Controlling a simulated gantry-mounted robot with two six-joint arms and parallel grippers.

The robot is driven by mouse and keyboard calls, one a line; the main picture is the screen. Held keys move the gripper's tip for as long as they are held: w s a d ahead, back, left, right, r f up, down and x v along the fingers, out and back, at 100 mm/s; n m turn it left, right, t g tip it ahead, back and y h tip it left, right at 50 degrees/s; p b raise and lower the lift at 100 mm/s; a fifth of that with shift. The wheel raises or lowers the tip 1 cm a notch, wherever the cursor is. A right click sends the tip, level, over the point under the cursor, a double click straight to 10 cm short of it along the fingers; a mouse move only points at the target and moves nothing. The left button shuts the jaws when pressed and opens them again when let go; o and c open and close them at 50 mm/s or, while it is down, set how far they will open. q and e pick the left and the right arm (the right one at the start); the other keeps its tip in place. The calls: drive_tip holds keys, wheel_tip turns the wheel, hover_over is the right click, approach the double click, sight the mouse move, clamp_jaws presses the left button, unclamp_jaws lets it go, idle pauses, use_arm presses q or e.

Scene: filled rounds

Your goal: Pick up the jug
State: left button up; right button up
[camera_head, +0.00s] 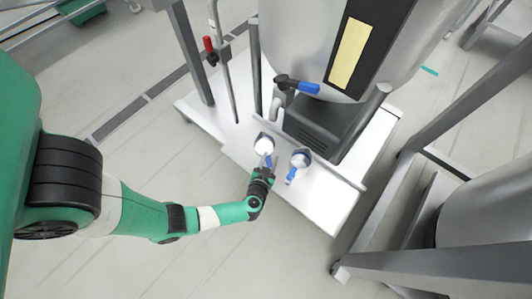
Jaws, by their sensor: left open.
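Two small round vessels with white tops and blue handle-like parts stand side by side on a white platform (330,200); they look like jugs. The left jug (263,145) has its blue part pointing down in the picture, towards my left gripper (265,168). The right jug (301,158) stands a short way to the right, its blue part also pointing down. My left gripper is open, right at the blue part of the left jug and partly covering it. I cannot tell whether the fingers touch it. My right gripper is out of view.
A large steel tank (300,40) with a yellow label rises behind the jugs. A blue-handled valve (296,86) juts out above them. Grey posts flank the platform. A second steel vessel (490,205) in a grey frame stands at right. The floor at lower left is clear.

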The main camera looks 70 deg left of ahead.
use_arm(q)
drive_tip(key=b+x, duration=0.4)
drive_tip(key=x, duration=0.1)
drive_tip(key=shift+w+a+r, duration=0.1)
drive_tip(key=shift+a+r, duration=0.05)
clamp_jaws()
idle(1.2)
